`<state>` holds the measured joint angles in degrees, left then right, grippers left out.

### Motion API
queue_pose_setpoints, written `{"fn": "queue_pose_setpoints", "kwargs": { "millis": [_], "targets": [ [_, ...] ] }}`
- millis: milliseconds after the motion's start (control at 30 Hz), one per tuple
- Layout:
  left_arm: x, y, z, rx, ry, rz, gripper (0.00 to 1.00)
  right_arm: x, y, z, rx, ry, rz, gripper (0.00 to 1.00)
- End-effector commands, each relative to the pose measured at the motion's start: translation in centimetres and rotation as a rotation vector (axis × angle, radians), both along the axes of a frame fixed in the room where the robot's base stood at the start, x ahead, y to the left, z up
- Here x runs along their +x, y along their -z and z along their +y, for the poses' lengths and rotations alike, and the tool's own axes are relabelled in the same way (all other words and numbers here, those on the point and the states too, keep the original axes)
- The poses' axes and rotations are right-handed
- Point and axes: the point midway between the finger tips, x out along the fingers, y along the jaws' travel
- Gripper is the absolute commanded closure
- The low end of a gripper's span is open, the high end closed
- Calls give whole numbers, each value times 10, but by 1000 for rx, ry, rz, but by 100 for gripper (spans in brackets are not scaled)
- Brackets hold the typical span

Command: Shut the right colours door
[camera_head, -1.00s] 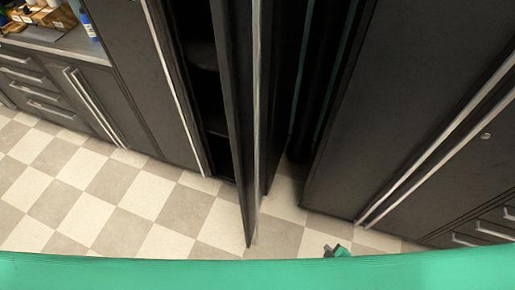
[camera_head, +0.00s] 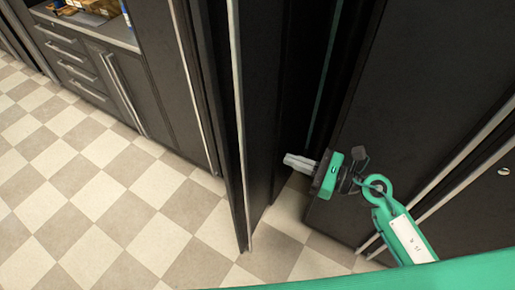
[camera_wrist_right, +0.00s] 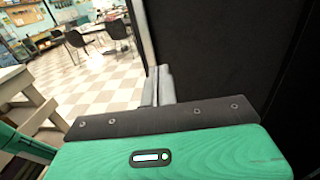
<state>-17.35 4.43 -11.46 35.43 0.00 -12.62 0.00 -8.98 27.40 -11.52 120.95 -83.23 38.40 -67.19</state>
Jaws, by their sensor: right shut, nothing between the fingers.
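A dark cabinet door (camera_head: 262,110) with a pale strip down its free edge stands open in the middle of the head view, sticking out over the floor nearly edge-on. My right gripper (camera_head: 287,160) is on the right side of this door, its shut grey fingers pointing left towards the door's face. I cannot tell whether the fingertips touch it. In the right wrist view the fingers (camera_wrist_right: 158,86) are together and empty, with a dark panel (camera_wrist_right: 220,50) close to their right. My left gripper is not in view.
Dark cabinets (camera_head: 400,90) with pale handles stand at the right. Drawers (camera_head: 75,62) under a counter stand at the left. The checkered floor (camera_head: 120,210) is clear. The wrist view also shows chairs (camera_wrist_right: 80,40) and a wooden stool (camera_wrist_right: 25,90).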

Motion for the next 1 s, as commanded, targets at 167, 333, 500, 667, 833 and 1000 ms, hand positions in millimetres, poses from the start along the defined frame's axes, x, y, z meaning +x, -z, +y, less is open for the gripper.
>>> {"fn": "queue_pose_setpoints", "kwargs": {
  "millis": [167, 333, 500, 667, 833, 1000],
  "targets": [
    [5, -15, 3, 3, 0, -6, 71, 11, -6, 18, 4, 0, -1, 100],
    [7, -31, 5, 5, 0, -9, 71, 28, -7, 47, 5, 1, 1, 100],
    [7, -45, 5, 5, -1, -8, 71, 45, -6, 75, 7, 2, 3, 100],
    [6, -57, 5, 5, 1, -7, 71, 57, -5, 98, 7, 2, 4, 100],
    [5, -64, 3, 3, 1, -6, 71, 66, -3, 112, 5, 3, 2, 100],
    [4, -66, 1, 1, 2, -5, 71, 70, -1, 118, 3, 2, 4, 100]
  ]
}}
